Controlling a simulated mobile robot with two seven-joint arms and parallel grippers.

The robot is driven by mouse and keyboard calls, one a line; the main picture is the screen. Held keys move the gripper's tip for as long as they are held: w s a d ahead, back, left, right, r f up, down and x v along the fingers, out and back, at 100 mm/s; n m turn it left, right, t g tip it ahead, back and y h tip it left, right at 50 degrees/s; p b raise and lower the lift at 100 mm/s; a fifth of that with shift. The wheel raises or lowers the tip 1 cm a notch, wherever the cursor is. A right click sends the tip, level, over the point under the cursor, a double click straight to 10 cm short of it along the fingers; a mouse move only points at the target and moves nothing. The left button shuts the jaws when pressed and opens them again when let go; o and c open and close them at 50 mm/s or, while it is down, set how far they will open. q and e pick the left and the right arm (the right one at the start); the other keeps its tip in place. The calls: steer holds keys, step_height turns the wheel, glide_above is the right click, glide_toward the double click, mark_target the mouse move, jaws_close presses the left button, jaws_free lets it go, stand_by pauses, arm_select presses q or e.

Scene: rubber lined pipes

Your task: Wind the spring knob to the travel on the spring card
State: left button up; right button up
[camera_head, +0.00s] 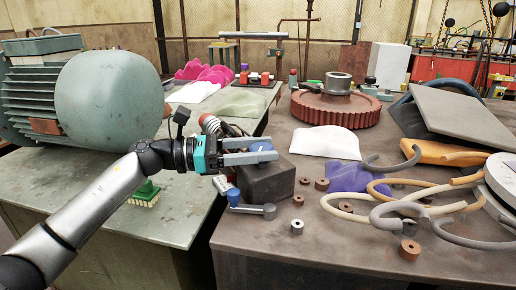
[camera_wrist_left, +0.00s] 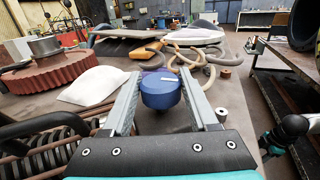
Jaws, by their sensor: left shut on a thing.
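My left gripper (camera_head: 262,151) reaches in from the left, with its two grey fingers on either side of the blue spring knob (camera_head: 263,146). The round knob sits over a dark block (camera_head: 268,184) at the bench's left edge. In the left wrist view, the knob (camera_wrist_left: 161,95) is between the fingertips of the left gripper (camera_wrist_left: 162,100), with a pale mark on its top. I cannot pick out a spring card or read any travel. A dark and teal part, seemingly my right arm, shows at the right edge of the left wrist view; its fingers cannot be made out.
A blue and grey crank-like part (camera_head: 252,209) lies in front of the block. Small brown and grey bushings (camera_head: 297,227) and curved hoses (camera_head: 400,205) cover the bench to the right. A white sheet (camera_head: 325,142) and a red gear (camera_head: 336,108) lie behind.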

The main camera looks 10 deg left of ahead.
arm_select(q)
steer(key=shift+s+d+f, duration=0.1)
steer(key=shift+d+f, duration=0.15)
steer(key=shift+f, duration=0.25)
steer(key=o, duration=1)
steer(key=shift+c, duration=0.2)
steer(key=shift+o, duration=0.8)
steer(key=shift+w+d, duration=0.2)
steer(key=shift+w, duration=0.05)
steer(key=shift+o, duration=1.2)
steer(key=shift+a+r, duration=0.15)
arm_select(e)
steer(key=shift+d+f, duration=0.1)
arm_select(q)
steer(key=shift+s+a, duration=0.15)
steer(key=shift+a, duration=0.15)
steer(key=p+v, duration=0.1)
steer(key=v, duration=1.3)
steer(key=shift+a, duration=0.3)
arm_select(e)
steer(key=shift+s+d+f, duration=0.1)
steer(key=shift+s+f, duration=0.15)
steer(key=shift+f, duration=0.3)
steer(key=shift+s+f, duration=0.25)
steer(key=shift+f, duration=0.25)
